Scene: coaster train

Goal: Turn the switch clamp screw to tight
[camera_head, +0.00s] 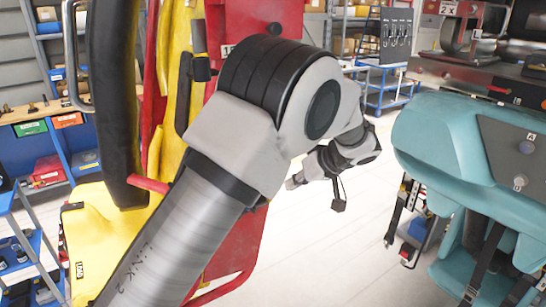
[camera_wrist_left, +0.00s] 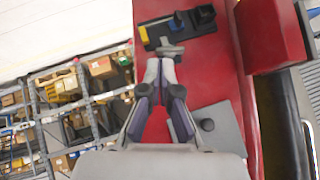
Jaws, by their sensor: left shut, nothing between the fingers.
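My left gripper (camera_wrist_left: 161,72) is shut and empty in the left wrist view. Its fingertips are close to a small grey T-shaped piece (camera_wrist_left: 171,50), which looks like the clamp screw's handle; I cannot tell whether they touch it. That piece is at the edge of a black device (camera_wrist_left: 185,27) with a yellow part, mounted on a red panel (camera_wrist_left: 205,75). In the head view my left gripper (camera_head: 294,182) is small, beyond my left arm's elbow, and points left toward the red body (camera_head: 236,243). The switch and screw are hidden there. My right gripper is not in view.
A yellow seat (camera_head: 97,235) with a black padded bar (camera_head: 112,100) is at left; a teal seat unit (camera_head: 440,140) is at right. The floor between is clear.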

